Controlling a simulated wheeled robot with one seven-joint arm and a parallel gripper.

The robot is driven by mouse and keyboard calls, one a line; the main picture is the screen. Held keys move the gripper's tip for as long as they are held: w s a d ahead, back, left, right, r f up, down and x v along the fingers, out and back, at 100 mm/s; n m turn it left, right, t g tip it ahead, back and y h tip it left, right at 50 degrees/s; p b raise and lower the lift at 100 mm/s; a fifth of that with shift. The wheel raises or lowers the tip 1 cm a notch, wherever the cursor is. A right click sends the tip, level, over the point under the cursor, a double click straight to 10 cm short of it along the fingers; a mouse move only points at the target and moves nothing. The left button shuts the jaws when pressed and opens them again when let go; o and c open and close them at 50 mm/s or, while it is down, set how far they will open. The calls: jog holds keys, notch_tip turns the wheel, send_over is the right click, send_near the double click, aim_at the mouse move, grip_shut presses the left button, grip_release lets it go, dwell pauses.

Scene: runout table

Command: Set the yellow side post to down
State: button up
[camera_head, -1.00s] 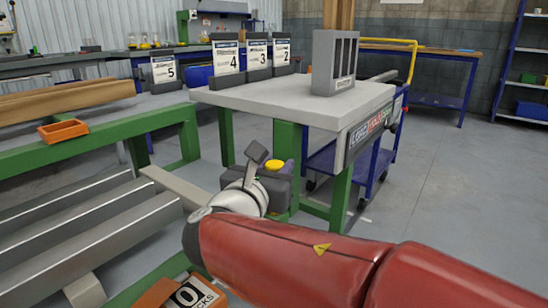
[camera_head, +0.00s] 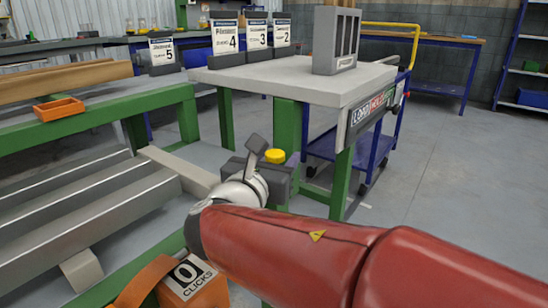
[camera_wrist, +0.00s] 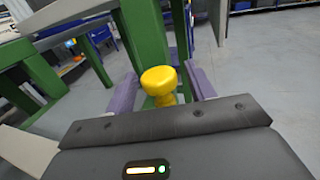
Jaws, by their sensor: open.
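The yellow side post shows in the wrist view as a round-capped yellow knob (camera_wrist: 160,82) on a short yellow stem. It stands between the two purple fingers of my gripper (camera_wrist: 162,90), with a gap visible on both sides of the cap. In the head view, the yellow cap (camera_head: 275,156) shows just behind the dark body of my gripper (camera_head: 283,172), in front of a green table leg. My gripper is open. The base of the post is hidden by my gripper, so I cannot tell its height setting.
A grey-topped table (camera_head: 290,85) with green legs stands just beyond, a blue cart (camera_head: 345,150) behind it. Grey metal rails (camera_head: 80,200) lie left. An orange counter reading "0 CLICKS" (camera_head: 192,278) sits low in front. Floor at right is clear.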

jog(key=v, duration=0.8)
jog(key=shift+p, duration=0.4)
jog(key=shift+w, duration=0.1)
jog(key=s+d+f+m+g+h+p, duration=0.1)
jog(key=s+d+f+m+g+p, duration=0.15)
jog(key=d+m+g, duration=0.4)
jog(key=s+d+f+m+g+p, duration=0.2)
jog(key=s+d+m+g+p, duration=0.1)
jog(key=d+m, duration=0.6)
jog(key=s+d+f+m+g+y+p, duration=0.1)
jog(key=s+m+y+p, duration=0.4)
jog(key=m, duration=1.1)
jog(key=s+y, duration=0.2)
jog(key=y, duration=0.1)
jog(key=shift+s+d, duration=0.15)
jog(key=shift+d, duration=0.1)
jog(key=shift+f+g, duration=0.15)
jog(key=shift+g, duration=0.1)
